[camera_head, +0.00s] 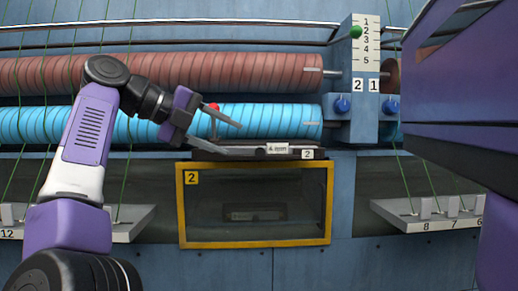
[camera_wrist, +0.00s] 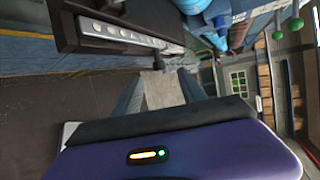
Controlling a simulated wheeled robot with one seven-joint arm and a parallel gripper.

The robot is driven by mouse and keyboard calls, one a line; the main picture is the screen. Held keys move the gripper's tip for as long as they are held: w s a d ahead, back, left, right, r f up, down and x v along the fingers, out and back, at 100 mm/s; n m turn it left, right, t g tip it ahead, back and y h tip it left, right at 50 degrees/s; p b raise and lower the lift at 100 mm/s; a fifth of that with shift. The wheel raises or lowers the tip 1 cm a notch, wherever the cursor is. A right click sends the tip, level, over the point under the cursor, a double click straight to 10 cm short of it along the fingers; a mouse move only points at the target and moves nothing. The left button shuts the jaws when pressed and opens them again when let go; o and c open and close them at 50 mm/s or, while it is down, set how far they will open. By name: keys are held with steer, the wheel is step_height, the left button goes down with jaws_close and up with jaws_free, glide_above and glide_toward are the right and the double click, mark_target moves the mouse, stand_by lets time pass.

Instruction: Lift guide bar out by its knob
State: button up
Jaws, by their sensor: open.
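The guide bar (camera_head: 225,154) is a dark, narrow bar lying level below the blue roll, with a "4 mm" label and a "2" plate at its right. A red knob (camera_head: 214,106) stands above it on a thin stem. My gripper (camera_head: 247,138) is open, its fingers pointing right across the knob's stem, one above the other in the picture. Whether the stem is between the fingers or behind them is unclear. In the wrist view, my fingers (camera_wrist: 160,82) are spread, and a dark bar with a pale holed strip (camera_wrist: 122,34) shows at the upper left; no knob is distinct there.
The blue roll (camera_head: 270,120) and red roll (camera_head: 240,72) run behind my gripper. A yellow-framed window (camera_head: 255,244) is below the bar. Grey ledges with threads stand left (camera_head: 80,226) and right (camera_head: 430,222). A scale post (camera_head: 365,60) with a green knob is at right.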

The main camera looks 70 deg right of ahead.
mark_target(255, 150)
steer(key=p+x, duration=0.1)
steer(key=x, duration=0.2)
steer(key=p+x, duration=0.1)
steer(key=x, duration=0.3)
steer(key=shift+d+f, duration=0.1)
steer(key=shift+d, duration=0.35)
jaws_close()
